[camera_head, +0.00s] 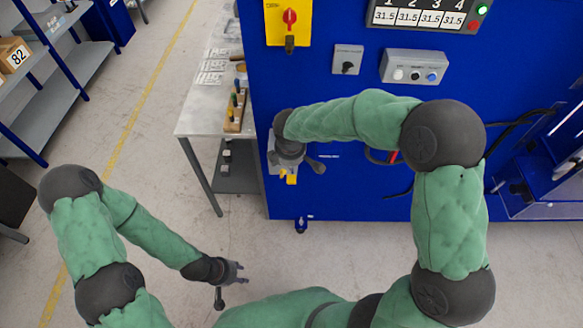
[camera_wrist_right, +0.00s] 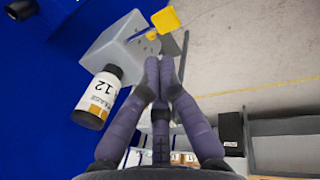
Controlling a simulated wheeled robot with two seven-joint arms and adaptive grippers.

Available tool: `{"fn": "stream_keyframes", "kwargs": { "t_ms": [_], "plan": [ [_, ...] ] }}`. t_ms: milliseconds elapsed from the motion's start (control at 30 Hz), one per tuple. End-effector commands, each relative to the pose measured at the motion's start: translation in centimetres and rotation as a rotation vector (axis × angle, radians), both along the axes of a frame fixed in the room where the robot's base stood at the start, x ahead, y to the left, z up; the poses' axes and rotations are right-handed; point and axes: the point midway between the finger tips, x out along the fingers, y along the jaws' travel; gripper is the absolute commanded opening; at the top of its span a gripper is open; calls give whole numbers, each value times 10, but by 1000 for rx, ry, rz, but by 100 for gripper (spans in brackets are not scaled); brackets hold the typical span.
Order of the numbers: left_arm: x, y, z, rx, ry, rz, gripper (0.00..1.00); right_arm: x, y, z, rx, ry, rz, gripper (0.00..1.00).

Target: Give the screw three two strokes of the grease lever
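The grease unit is a grey box (camera_wrist_right: 120,45) on the blue machine in the right wrist view, with a yellow tab (camera_wrist_right: 165,18), probably the grease lever. The tab also shows low on the machine in the head view (camera_head: 291,179). A white bottle with a dark cap, labelled 12 (camera_wrist_right: 98,100), is attached to the box. My right gripper (camera_wrist_right: 160,62) has its fingertips together just in front of the box, short of the tab, holding nothing visible. In the head view its wrist covers most of the unit. My left gripper (camera_head: 241,273) is open and empty above the floor.
The blue machine (camera_head: 350,190) carries a display (camera_head: 425,14), a button box (camera_head: 413,67) and a red-and-yellow switch (camera_head: 289,22). A grey side table (camera_head: 205,115) stands left of it. Shelves (camera_head: 50,95) are at far left. Floor between is clear.

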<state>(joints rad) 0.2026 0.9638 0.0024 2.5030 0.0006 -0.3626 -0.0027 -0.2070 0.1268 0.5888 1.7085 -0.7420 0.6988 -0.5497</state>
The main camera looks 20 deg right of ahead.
Motion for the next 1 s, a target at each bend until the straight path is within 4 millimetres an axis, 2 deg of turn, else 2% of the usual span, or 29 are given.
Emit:
{"fn": "stream_keyframes", "kwargs": {
  "t_ms": [100, 300, 1000],
  "plan": [
    [0, 0, 4, 0, 0, 0, 40, -3, 1, 19, 1, -2, -1, 0],
    [0, 0, 6, 0, 0, 0, 40, -6, 2, 33, 0, 1, 0, 0],
    [0, 0, 6, 0, 0, 0, 40, -6, 2, 34, 0, 1, 0, 0]
  ]
}}
